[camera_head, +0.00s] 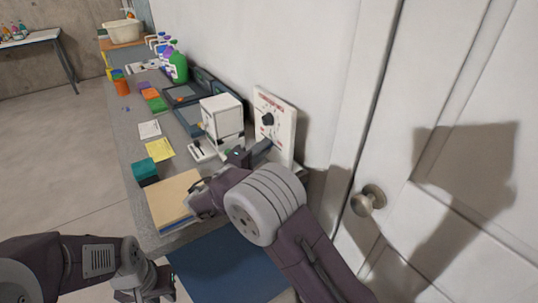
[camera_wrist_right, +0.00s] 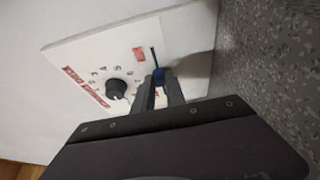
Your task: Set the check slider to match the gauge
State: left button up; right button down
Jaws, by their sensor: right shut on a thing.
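A white panel (camera_head: 287,110) with red lettering and a black round knob (camera_head: 267,119) stands against the wall at the back right of the bench. In the right wrist view the panel (camera_wrist_right: 85,45) shows tilted, with the knob (camera_wrist_right: 116,89) ringed by small marks. The slider's exact reading is hidden. My left gripper (camera_head: 150,285) is low at the front left, its fingers unclear.
A white box (camera_head: 222,115) stands left of the panel, with a small white device (camera_head: 201,150) before it. Dark trays (camera_head: 187,119), a yellow note (camera_head: 160,149), a teal block (camera_head: 145,172) and a tan board (camera_head: 172,203) lie on the bench. A door knob (camera_head: 368,200) is at right.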

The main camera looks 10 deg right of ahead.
jog(key=shift+w+a, duration=0.15)
jog(key=shift+w, duration=0.3)
jog(key=c, duration=1.4)
grip_release()
jog(key=shift+o, duration=0.2)
